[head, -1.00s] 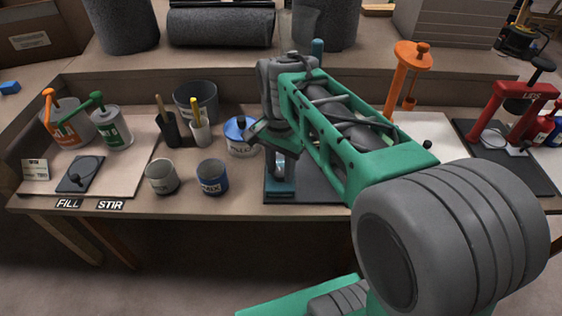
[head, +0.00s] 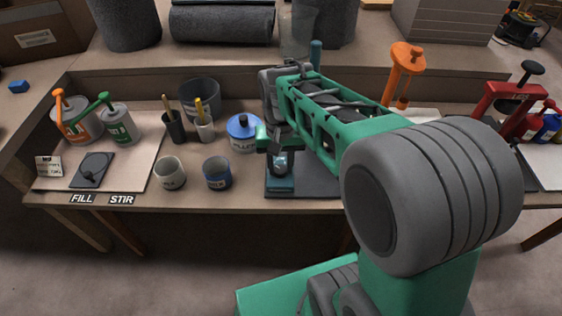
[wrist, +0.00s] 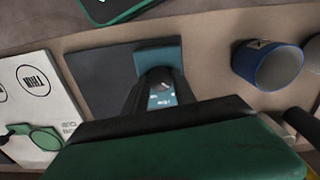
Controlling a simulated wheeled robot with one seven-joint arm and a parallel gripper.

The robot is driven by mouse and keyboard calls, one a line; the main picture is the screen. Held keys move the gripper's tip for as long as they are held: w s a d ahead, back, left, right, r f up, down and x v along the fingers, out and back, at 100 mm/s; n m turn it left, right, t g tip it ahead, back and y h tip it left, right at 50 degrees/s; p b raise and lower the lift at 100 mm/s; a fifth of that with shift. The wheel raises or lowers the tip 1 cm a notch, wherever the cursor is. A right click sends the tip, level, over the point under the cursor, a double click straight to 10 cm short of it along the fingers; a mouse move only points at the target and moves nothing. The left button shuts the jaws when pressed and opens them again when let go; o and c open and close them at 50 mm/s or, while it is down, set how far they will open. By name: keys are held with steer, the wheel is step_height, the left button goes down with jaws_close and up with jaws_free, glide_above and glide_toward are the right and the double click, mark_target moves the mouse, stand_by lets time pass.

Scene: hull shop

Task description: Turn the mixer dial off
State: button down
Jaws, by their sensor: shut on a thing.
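The teal mixer stands on a dark mat. Its base (head: 280,187) shows below my gripper in the head view, and its foot (wrist: 158,55) shows in the wrist view. My gripper (head: 281,152) is at the mixer's front, shut on the small dial. The dial itself is mostly hidden by the fingers. In the wrist view, my gripper (wrist: 158,97) reaches the pale marked panel (wrist: 160,88) around the dial. The dial's exact setting cannot be read. My forearm covers much of the mixer in the head view.
A blue cup (head: 217,173) and a grey cup (head: 170,174) stand left of the mixer, near the bench edge. A blue-lidded tin (head: 243,133) is close beside my gripper. An orange press (head: 403,70) and a red press (head: 510,98) stand to the right.

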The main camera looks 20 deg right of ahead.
mark_target(280, 169)
stand_by(0.4)
steer(key=c, duration=1)
jaws_free()
step_height(280, 169, up, 8)
steer(key=shift+f+p, duration=0.1)
steer(key=shift+p, duration=0.95)
